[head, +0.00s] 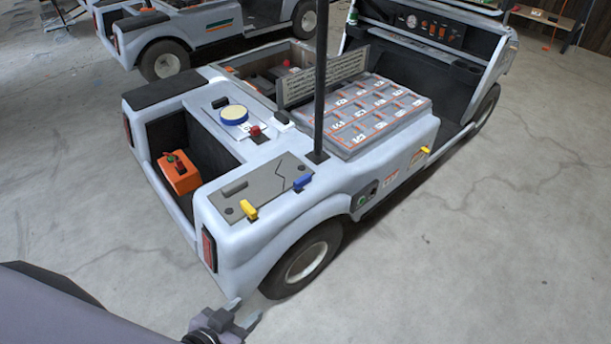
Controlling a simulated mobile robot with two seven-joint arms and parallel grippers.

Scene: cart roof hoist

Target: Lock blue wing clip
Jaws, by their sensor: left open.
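The blue wing clip (302,182) sits at the right edge of a grey panel (262,193) on the rear corner of the cart (225,232). A yellow clip (249,209) is at the panel's front edge, left of the blue one. Whether the blue clip is locked cannot be told at this size. My left gripper (243,311) is open and empty at the bottom of the view, by the rear wheel and below the clips in the picture. It is apart from the blue clip. My right gripper is out of view.
A dark upright post (320,80) rises just behind the blue clip. A wheel (303,262) stands below it. An orange box (180,173) sits in the cart's rear recess. Another yellow clip (425,150) is on the cart's side. The floor at right is clear.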

